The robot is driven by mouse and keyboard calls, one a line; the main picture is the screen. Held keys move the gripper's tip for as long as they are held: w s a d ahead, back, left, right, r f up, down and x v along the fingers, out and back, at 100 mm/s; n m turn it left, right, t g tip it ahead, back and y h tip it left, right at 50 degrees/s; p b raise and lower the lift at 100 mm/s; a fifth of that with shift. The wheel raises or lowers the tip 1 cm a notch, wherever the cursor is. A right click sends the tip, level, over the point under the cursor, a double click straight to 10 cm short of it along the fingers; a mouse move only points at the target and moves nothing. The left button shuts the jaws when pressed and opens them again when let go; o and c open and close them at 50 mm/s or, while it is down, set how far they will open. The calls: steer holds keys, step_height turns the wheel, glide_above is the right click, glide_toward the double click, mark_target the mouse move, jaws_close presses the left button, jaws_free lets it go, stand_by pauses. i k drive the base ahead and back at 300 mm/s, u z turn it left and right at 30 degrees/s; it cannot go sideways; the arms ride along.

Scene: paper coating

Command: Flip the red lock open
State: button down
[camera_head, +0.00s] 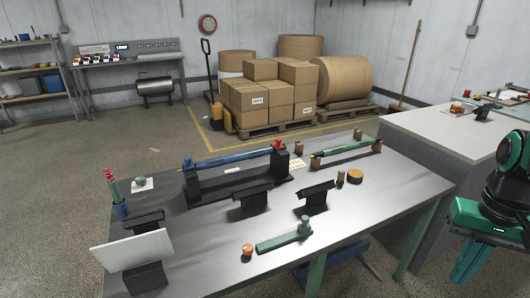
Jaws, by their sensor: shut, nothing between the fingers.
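The red lock (278,146) sits on top of the right post of a black stand (230,187) on the grey table. It is small here, and its exact position is hard to tell. A blue roller (231,157) lies across the stand, its right end at the post under the red lock. My gripper (470,262), teal with a black wrist above, hangs at the right edge of the picture, off the table's right side. Its fingers point down, shut and empty. It is far from the lock and touches nothing on the table.
A green roller (346,149) rests on holders behind the stand's right side. Black supports (316,195) stand in front of the stand. A green tool (285,239) lies near the table's front edge. A grey counter (450,137) stands behind right. A white panel (132,250) leans at front left.

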mark_target(277, 145)
steer(key=u, duration=0.1)
steer(key=i, duration=0.5)
steer(key=u, duration=0.1)
steer(key=k, duration=0.65)
steer(key=z, duration=0.35)
steer(key=i, duration=1.1)
steer(key=u, duration=0.45)
